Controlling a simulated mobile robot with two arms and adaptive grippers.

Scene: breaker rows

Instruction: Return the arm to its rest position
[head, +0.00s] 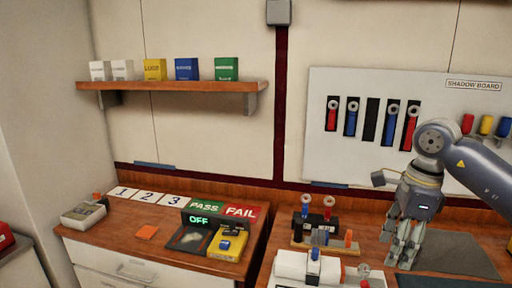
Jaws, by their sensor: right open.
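My right arm comes in from the right edge, with its gripper (400,256) pointing down over the right-hand workbench. The gripper is open and I see nothing between its fingers. Its fingertips are close above or at the bench top beside a dark mat; I cannot tell whether they touch it. My left gripper is not in view.
A tool rack (326,232) with blue and red handled tools stands left of my gripper. A white cylinder (292,265) lies in front of it. A shadow board (345,165) is on the wall behind. A dark mat (455,256) lies to the right.

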